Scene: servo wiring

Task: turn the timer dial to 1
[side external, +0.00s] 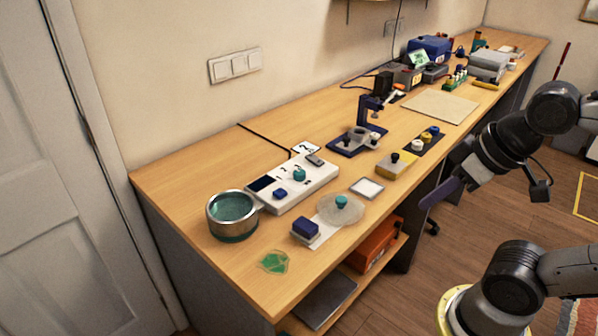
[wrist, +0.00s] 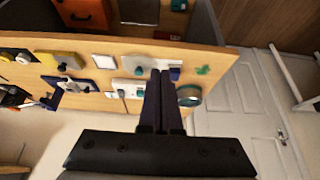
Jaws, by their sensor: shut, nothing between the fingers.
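A white control box (side external: 292,184) with a dark display, a teal knob (side external: 299,173) and a blue block-shaped button (side external: 281,194) lies on the desk. A pale round disc (side external: 335,212) with a teal knob (side external: 341,201) is in front of it, beside a dark blue block (side external: 305,226). I cannot tell which knob is the timer dial, nor read any numbers. My gripper (side external: 428,204) is shut and empty, in the air off the desk's front edge, to the right of both. In the wrist view, its shut fingers (wrist: 160,73) partly cover the white box (wrist: 128,88).
A metal pot (side external: 232,215) stands left of the box, with a green piece (side external: 274,262) in front. A purple stand (side external: 361,134), a yellow block (side external: 397,165) and a small white tile (side external: 367,188) lie to the right. Black cable runs behind the box.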

